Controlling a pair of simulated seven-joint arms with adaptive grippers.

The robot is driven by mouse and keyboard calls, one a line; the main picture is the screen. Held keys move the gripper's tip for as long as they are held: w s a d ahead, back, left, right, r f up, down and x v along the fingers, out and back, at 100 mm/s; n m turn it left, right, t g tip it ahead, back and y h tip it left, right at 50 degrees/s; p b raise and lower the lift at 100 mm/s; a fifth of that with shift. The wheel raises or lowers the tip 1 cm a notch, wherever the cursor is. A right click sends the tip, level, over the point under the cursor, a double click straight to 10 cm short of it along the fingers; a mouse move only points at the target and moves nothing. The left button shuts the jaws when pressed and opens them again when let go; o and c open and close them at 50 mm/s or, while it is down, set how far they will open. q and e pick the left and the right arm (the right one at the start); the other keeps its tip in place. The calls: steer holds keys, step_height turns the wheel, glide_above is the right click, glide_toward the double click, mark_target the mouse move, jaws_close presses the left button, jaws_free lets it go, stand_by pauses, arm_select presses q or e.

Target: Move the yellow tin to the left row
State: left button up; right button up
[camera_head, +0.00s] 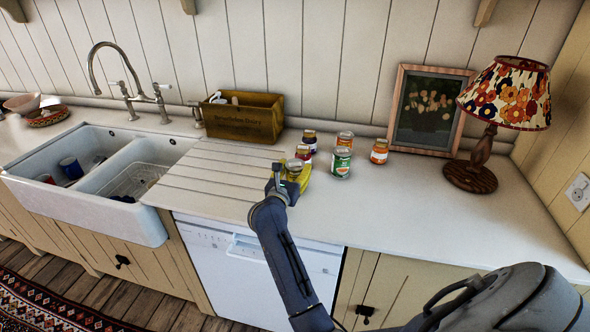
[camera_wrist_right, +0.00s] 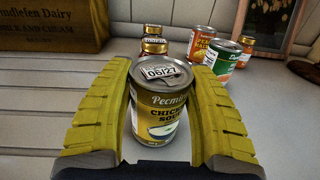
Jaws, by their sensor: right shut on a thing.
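The yellow tin (camera_wrist_right: 162,125), labelled chicken soup, stands upright between the two yellow fingers of my right gripper (camera_wrist_right: 162,72). In the head view my right gripper (camera_head: 288,180) is at the front of the group of tins and partly hides the yellow tin (camera_head: 294,167). Whether its base touches the counter is hidden. My left gripper is out of view.
A wooden dairy crate (camera_head: 243,122) stands at the wall, behind and left of the tins. A picture frame (camera_head: 400,135) and a lamp (camera_head: 472,175) stand to the right. A double sink (camera_head: 95,210) is at left. The counter's right front is clear.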

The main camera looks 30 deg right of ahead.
mark_target(292, 174)
steer(key=o, duration=1.5)
steer(key=shift+f, duration=0.15)
steer(key=shift+c, duration=0.2)
steer(key=shift+a, duration=0.1)
steer(key=shift+r+v, duration=0.2)
steer(key=shift+v, duration=2.45)
steer(key=shift+s, duration=0.1)
